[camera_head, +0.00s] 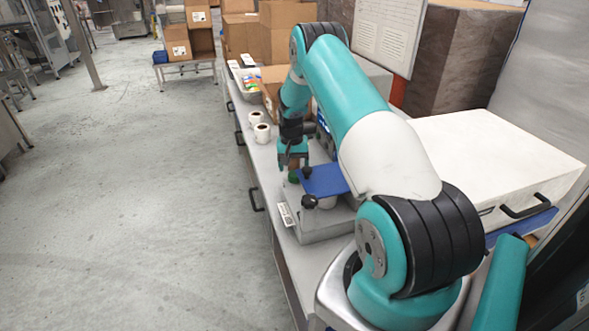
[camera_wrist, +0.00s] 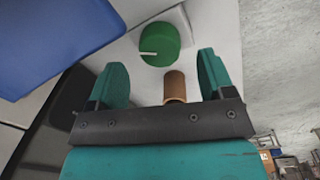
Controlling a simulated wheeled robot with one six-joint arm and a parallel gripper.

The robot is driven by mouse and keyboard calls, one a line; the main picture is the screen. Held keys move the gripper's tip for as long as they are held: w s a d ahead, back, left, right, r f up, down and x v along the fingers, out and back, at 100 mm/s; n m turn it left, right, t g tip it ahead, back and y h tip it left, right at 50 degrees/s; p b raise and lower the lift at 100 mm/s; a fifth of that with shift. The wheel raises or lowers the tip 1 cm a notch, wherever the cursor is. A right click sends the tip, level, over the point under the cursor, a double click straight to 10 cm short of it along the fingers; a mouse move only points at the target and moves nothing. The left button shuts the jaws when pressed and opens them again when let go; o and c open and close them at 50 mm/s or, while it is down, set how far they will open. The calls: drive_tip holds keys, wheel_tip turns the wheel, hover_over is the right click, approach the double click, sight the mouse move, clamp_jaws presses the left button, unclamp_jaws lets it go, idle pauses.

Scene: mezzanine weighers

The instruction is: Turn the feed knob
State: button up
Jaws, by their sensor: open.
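A round green knob (camera_wrist: 160,45) with a white pointer line sits on a light panel (camera_wrist: 205,20) in the wrist view. The pointer runs toward the left of that picture. My gripper (camera_wrist: 162,62) is open, with its two teal fingers apart and the knob just beyond their tips, roughly between them. No finger appears to touch the knob. In the head view my gripper (camera_head: 292,160) points down over the front edge of a grey machine (camera_head: 322,228), and a bit of the green knob (camera_head: 293,178) shows below it.
A brown cylinder (camera_wrist: 175,87) shows between my fingers. White rolls (camera_head: 262,132) stand farther along the bench. A white lidded box (camera_head: 500,165) is at right. The floor at left is clear.

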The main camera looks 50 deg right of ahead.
sight(294, 173)
drive_tip(key=shift+s+f+p, duration=0.1)
drive_tip(key=shift+f+p, duration=0.3)
drive_tip(key=shift+f, duration=1.55)
drive_tip(key=c, duration=0.9)
drive_tip(key=shift+b, duration=0.35)
drive_tip(key=m+b, duration=0.1)
drive_tip(key=b, duration=0.1)
drive_tip(key=m+b, duration=0.2)
drive_tip(key=shift+d+f+m, duration=0.1)
drive_tip(key=shift+f+m, duration=0.1)
drive_tip(key=shift+m, duration=0.1)
drive_tip(key=m+b, duration=0.2)
drive_tip(key=m, duration=0.1)
drive_tip(key=shift+m+b, duration=0.3)
drive_tip(key=shift+b, duration=0.05)
drive_tip(key=shift+r+m+y+b, duration=0.15)
drive_tip(key=shift+m+b, duration=0.35)
drive_tip(key=shift+m, duration=0.4)
drive_tip(key=shift+r+m+y+b, duration=0.15)
drive_tip(key=shift+m+b, duration=0.3)
drive_tip(key=shift+m, duration=0.45)
